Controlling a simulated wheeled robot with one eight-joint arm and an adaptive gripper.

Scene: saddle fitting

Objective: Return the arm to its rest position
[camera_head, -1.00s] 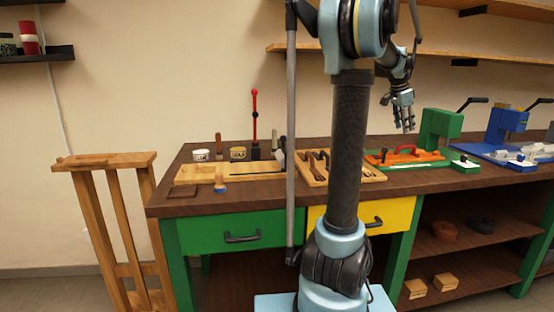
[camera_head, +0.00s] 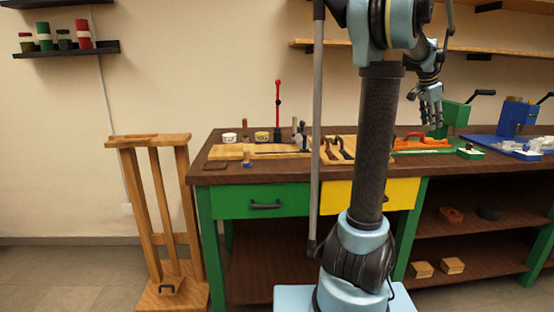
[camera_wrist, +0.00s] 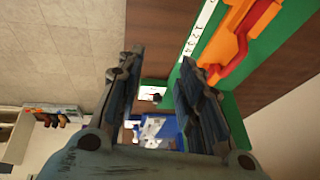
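My gripper (camera_head: 431,108) hangs above the right part of the workbench, in front of the green machine. In the wrist view my gripper (camera_wrist: 160,75) has its two fingers apart with nothing held between them. The orange tool (camera_wrist: 240,40) on its green base lies below, to the right of the fingers; it also shows in the head view (camera_head: 420,142). My arm stands upright in the middle of the head view and hides part of the bench.
The workbench (camera_head: 270,172) holds a wooden tray, jars, a red-handled tool, a green press (camera_head: 457,115) and a blue press (camera_head: 517,118). A wooden stand (camera_head: 150,140) is at left. Wall shelves (camera_head: 66,49) hang at upper left and upper right. Floor at lower left is clear.

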